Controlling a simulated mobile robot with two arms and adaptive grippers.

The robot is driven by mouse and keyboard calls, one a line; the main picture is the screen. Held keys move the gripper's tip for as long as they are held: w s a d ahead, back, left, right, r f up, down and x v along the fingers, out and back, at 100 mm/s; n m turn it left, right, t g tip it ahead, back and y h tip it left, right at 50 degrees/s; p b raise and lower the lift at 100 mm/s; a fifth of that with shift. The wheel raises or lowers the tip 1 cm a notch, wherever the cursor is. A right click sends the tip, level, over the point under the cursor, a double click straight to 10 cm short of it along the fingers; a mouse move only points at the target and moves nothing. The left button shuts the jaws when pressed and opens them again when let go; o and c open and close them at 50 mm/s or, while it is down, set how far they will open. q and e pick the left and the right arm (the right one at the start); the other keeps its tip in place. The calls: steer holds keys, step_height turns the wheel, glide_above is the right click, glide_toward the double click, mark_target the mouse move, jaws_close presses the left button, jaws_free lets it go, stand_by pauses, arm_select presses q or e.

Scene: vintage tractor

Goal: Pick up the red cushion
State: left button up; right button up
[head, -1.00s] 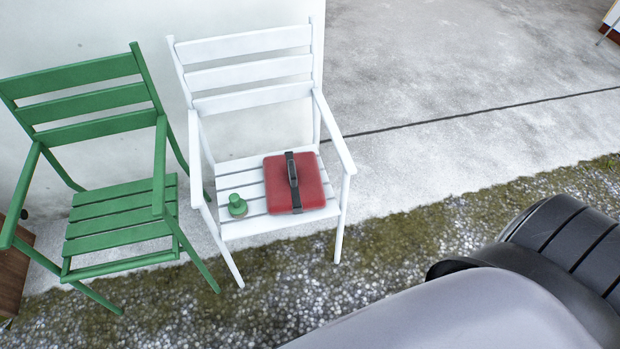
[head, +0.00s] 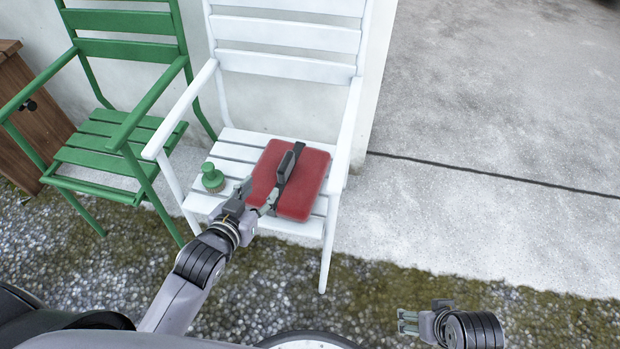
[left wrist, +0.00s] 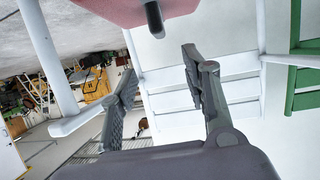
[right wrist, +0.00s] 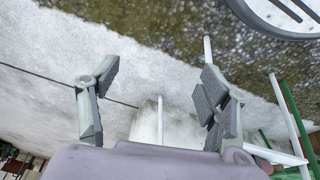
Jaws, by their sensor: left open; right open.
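The red cushion (head: 310,184) lies on the seat of the white chair (head: 290,35), with a dark strap and handle (head: 287,165) across its top. My left gripper (head: 257,196) is open and empty at the cushion's near left edge, its fingers pointing toward the handle. I cannot tell whether it touches the cushion. In the left wrist view the cushion (left wrist: 120,10) and the end of its handle (left wrist: 153,18) show at the top, beyond the parted fingers. My right gripper (head: 408,322) is open and empty, low over the ground, right of the chair.
A small green round object (head: 212,179) stands on the white seat, left of the cushion. A green chair (head: 100,130) stands to the left, with a brown wooden box (head: 30,120) beyond it. The white chair's armrests flank its seat. Concrete (head: 480,120) at right is clear.

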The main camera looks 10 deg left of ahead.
arm_select(q)
steer(key=b, duration=0.1)
glide_toward(281, 169)
steer(key=shift+w+a, duration=0.15)
steer(key=shift+w, duration=0.8)
steer(key=b+x, duration=0.2)
steer(key=x, duration=0.4)
steer(key=shift+w, duration=0.25)
steer(key=shift+w+d+f+b, duration=0.2)
steer(key=shift+w+f+b, duration=0.2)
steer(key=shift+w+f, duration=0.05)
steer(key=shift+w+d+f+b, duration=0.25)
steer(key=shift+w+f+b, duration=0.1)
steer(key=shift+w+f, duration=0.1)
steer(key=shift+b+x, duration=0.45)
steer(key=shift+x, duration=0.8)
steer(key=shift+w, duration=0.1)
arm_select(e)
steer(key=w+a+r+t+y, duration=0.1)
steer(key=w+a+r+t, duration=0.2)
steer(key=w+r+t, duration=0.3)
steer(key=w+r, duration=0.1)
steer(key=w, duration=0.2)
steer(key=shift+w+a+r+y, duration=0.15)
steer(key=shift+w+a+y, duration=0.05)
steer(key=shift+a+y, duration=0.1)
arm_select(q)
steer(key=shift+c, duration=0.3)
jaws_close()
